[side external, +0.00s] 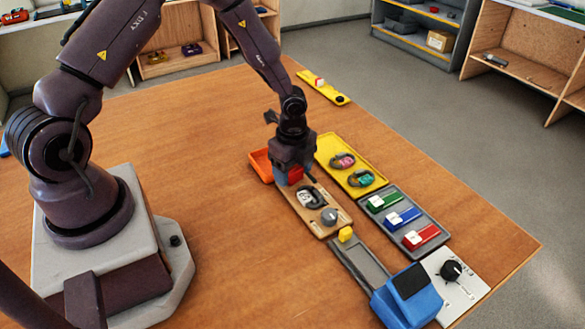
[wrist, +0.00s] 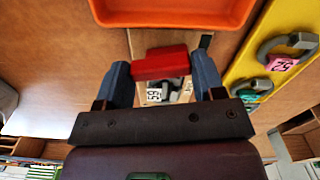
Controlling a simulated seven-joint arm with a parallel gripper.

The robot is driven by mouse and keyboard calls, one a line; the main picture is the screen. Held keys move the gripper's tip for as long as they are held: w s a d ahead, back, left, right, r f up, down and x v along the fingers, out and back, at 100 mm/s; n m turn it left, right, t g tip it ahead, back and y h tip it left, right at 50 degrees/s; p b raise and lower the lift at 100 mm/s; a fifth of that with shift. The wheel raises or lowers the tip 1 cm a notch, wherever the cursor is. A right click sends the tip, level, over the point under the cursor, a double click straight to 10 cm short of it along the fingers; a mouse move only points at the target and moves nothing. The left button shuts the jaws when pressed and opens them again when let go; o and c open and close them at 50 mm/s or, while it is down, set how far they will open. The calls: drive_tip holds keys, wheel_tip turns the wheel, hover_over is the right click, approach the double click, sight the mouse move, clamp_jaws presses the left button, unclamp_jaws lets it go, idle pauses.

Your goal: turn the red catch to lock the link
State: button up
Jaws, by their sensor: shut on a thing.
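My gripper (side external: 295,170) points down over the far end of a tan wooden board (side external: 331,231). The catch shows in part under the gripper in the side view (side external: 295,174). A dark grey link (side external: 318,197) with a white tag lies on the board beside the catch. In the wrist view its tag (wrist: 154,95) shows between the fingers, partly hidden by the gripper.
A grey knob (side external: 329,216) stands on the board. An orange tray (side external: 259,165) lies beyond it. A yellow tray (side external: 336,150) with pink-tagged and teal-tagged links and a grey tray (side external: 390,191) with green, blue and red pieces lie to the right. A blue device (side external: 393,311) stands nearer.

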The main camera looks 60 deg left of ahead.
drive_tip(key=n, duration=0.3)
drive_tip(key=shift+d+n, duration=0.2)
drive_tip(key=shift+n, duration=0.2)
drive_tip(key=n, duration=0.4)
drive_tip(key=shift+w+d+n, duration=0.1)
drive_tip(key=shift+w+n, duration=0.1)
drive_tip(key=shift+n, duration=0.1)
drive_tip(key=n, duration=0.3)
drive_tip(key=shift+w, duration=0.1)
drive_tip(key=shift+w+n, duration=0.1)
drive_tip(key=shift+n, duration=1.9)
drive_tip(key=o, duration=0.9)
drive_tip(key=shift+r, duration=0.1)
